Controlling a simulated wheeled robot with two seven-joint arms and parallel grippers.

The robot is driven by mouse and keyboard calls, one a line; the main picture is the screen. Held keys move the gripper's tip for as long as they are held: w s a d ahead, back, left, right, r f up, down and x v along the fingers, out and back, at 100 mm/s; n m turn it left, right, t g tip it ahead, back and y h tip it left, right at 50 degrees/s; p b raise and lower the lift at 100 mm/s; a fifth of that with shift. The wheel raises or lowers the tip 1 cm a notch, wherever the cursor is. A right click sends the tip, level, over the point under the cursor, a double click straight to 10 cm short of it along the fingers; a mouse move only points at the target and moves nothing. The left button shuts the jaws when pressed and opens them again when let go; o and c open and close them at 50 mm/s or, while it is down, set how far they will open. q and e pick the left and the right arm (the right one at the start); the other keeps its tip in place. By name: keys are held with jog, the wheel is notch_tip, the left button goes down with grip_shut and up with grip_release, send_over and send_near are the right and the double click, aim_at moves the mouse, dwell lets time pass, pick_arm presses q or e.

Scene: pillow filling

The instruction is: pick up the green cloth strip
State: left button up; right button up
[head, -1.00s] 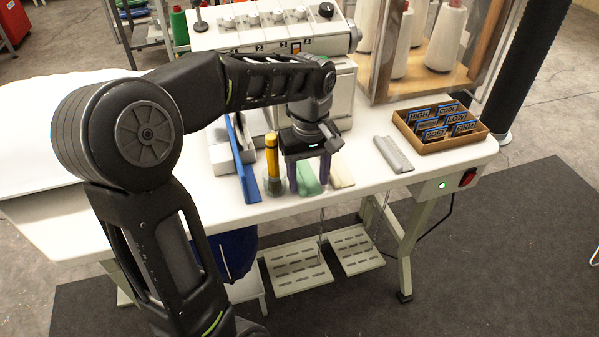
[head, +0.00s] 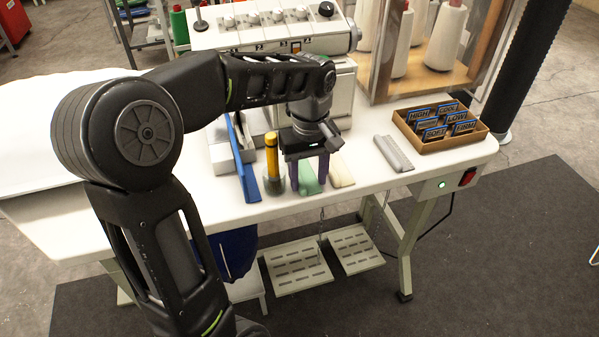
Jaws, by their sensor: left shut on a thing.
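The green cloth strip (head: 309,184) lies near the front edge of the white table, between the fingers of my left gripper (head: 308,182). The gripper points down, with one purple finger on each side of the strip, and is shut on it. The gripper's body hides the strip's far part. I cannot tell whether the strip is clear of the table. My right gripper is not in view.
A cream strip (head: 341,172) lies just right, then a grey strip (head: 394,153). A box of labelled cards (head: 466,143) is at the right. The sewing machine (head: 268,31) stands behind.

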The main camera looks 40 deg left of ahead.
pick_arm(q)
jog(key=shift+c, duration=1)
jog(key=shift+r, duration=0.8)
notch_tip(320, 180, up, 8)
jog(key=p, duration=0.1)
notch_tip(320, 180, up, 7)
jog(key=p, duration=0.8)
send_over(308, 185)
jog(key=shift+r+p, duration=0.4)
jog(key=shift+r, duration=0.3)
